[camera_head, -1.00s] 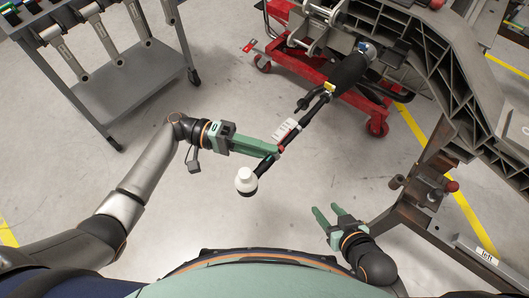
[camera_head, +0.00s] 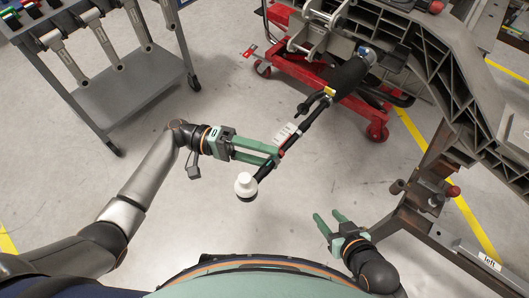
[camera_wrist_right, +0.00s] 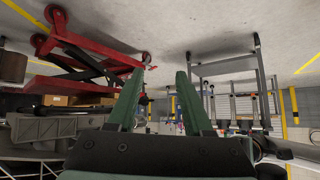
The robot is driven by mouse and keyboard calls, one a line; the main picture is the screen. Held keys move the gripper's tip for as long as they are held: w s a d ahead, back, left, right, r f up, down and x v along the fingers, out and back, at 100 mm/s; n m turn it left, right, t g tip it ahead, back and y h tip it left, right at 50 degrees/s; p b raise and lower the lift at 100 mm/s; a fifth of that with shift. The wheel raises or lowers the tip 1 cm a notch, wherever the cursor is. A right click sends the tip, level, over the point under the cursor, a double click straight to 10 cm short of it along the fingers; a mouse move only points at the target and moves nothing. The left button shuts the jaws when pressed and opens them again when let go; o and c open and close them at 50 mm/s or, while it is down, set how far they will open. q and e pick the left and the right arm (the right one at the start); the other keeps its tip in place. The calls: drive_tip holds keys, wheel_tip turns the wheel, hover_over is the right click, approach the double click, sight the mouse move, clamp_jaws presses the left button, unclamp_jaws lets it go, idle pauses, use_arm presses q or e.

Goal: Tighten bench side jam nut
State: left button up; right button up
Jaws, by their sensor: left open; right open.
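A long black rod assembly (camera_head: 318,109) runs diagonally in the head view, from a thick dark cylinder (camera_head: 350,76) at the chassis to a white rounded end (camera_head: 246,184). A red band and a white tag (camera_head: 284,133) sit along it. My left gripper (camera_head: 277,154) is open, its green fingers spread, with the tips at the rod near the red band. I cannot tell whether they touch it. The jam nut is too small to make out. My right gripper (camera_head: 329,217) is open and empty, apart from the rod. Its fingers also show in the right wrist view (camera_wrist_right: 158,75).
The chassis frame (camera_head: 455,75) fills the upper right, on a stand labelled "left" (camera_head: 488,261). A red lift cart (camera_head: 330,115) stands under it. A grey tool cart (camera_head: 125,85) with hanging tools is at upper left. Floor between is clear.

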use_arm(q)
drive_tip(key=v, duration=0.4)
drive_tip(key=shift+a+f+b, duration=0.1)
drive_tip(key=shift+b, duration=0.2)
drive_tip(key=b, duration=0.1)
approach(269, 157)
drive_tip(key=a, duration=0.1)
drive_tip(key=w+a, duration=0.1)
drive_tip(key=a+f, duration=0.1)
drive_tip(key=shift+w+a, duration=0.2)
use_arm(e)
drive_tip(key=w+r+t, duration=0.3)
drive_tip(key=w+r, duration=0.1)
drive_tip(key=r, duration=0.2)
drive_tip(key=shift+w+d+n, duration=0.15)
drive_tip(key=shift+w+n, duration=0.25)
